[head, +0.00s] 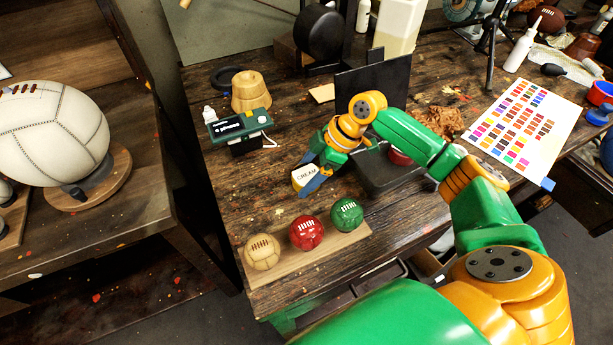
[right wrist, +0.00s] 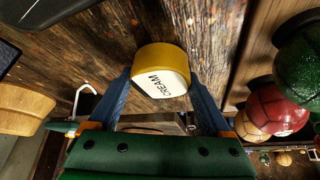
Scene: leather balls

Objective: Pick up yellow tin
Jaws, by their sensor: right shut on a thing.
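The yellow tin (head: 304,177) has a white label reading CREAM and is on or just above the wooden workbench, behind the row of small balls. My right gripper (head: 308,182) is shut on it, with blue fingers on either side. In the right wrist view the tin (right wrist: 161,57) sits between the two finger tips of the gripper (right wrist: 160,85), its label facing the camera. I cannot tell whether its base touches the bench. My left gripper is not in view.
A cream ball (head: 262,252), a red ball (head: 306,232) and a green ball (head: 347,214) sit on a wooden strip at the bench front. A green device (head: 239,127) stands left of the tin.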

